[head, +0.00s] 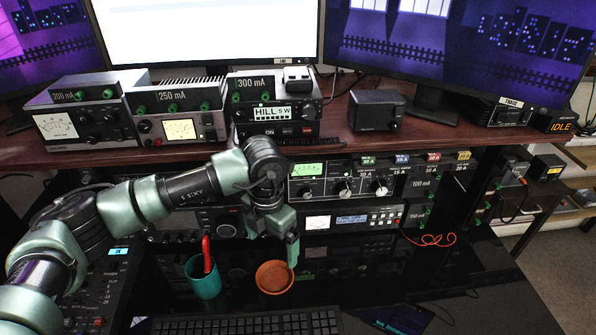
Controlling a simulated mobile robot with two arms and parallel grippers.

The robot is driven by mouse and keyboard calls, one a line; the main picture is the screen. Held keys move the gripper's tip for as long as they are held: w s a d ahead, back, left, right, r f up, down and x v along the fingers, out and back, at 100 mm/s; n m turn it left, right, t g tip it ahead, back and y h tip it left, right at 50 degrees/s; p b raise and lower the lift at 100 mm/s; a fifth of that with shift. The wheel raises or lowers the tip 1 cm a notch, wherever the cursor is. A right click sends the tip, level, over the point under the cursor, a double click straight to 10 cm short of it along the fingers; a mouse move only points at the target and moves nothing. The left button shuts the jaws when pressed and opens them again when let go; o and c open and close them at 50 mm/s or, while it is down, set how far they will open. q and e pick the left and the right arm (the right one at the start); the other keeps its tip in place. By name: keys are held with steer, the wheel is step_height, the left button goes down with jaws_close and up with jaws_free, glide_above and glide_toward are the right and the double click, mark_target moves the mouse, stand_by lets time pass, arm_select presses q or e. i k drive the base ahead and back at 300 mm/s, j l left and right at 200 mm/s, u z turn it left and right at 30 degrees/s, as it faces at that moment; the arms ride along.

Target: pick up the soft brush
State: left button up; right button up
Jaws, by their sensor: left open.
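A red handle (206,254), which looks like the soft brush, stands nearly upright in a teal cup (205,284) on the dark desk. Its lower end is hidden inside the cup, so I cannot see bristles. My left gripper (272,242) is open and empty, pointing down, to the right of the cup and the red handle. It is apart from both and appears over or just behind a small round terracotta dish (274,277). My right gripper is not in view.
A black keyboard (250,325) lies along the front edge. Racked radio units (340,180) with knobs stand behind the cup under a wooden shelf (200,150). The shelf carries meters and power supplies below the monitors. A red cable (430,239) hangs at the right.

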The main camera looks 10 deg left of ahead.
mark_target(209, 266)
steer(key=k+l, duration=0.2)
steer(key=k, duration=0.3)
steer(key=k+l, duration=0.2)
steer(key=k, duration=0.25)
steer(key=k+l, duration=0.25)
steer(key=k, duration=0.25)
